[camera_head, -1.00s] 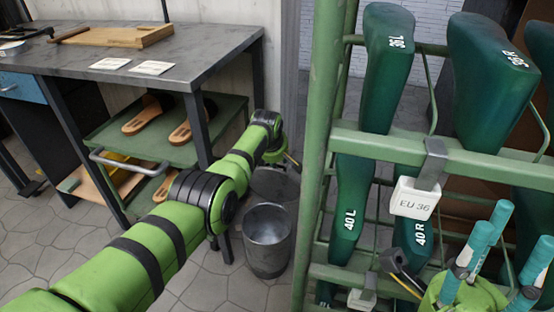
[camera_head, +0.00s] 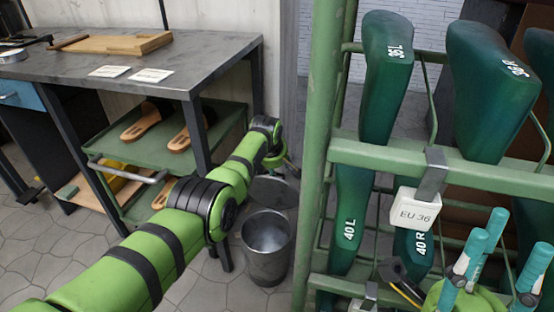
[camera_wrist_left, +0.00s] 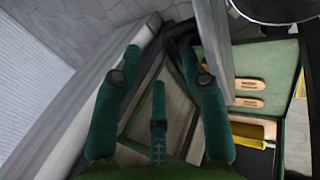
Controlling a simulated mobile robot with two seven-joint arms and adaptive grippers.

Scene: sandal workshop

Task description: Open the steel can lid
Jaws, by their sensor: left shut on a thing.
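The grey steel can (camera_head: 266,262) stands on the floor between the workbench and the green rack, its mouth uncovered. Its round lid (camera_head: 272,192) is raised at the can's far side, tilted up behind the rim. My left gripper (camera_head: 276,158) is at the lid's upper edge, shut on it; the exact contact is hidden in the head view. In the left wrist view, the green fingers (camera_wrist_left: 158,70) flank a narrow space with a dark curved piece at the tips. My right gripper (camera_head: 510,236) is open, its teal fingers apart and empty, in front of the rack.
The workbench (camera_head: 200,62) and green cart (camera_head: 160,146) with sandals stand left of the can. The green rack (camera_head: 318,120) with boot-shaped forms stands close on its right. A white EU 36 tag (camera_head: 415,212) hangs there. Floor in front of the can is clear.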

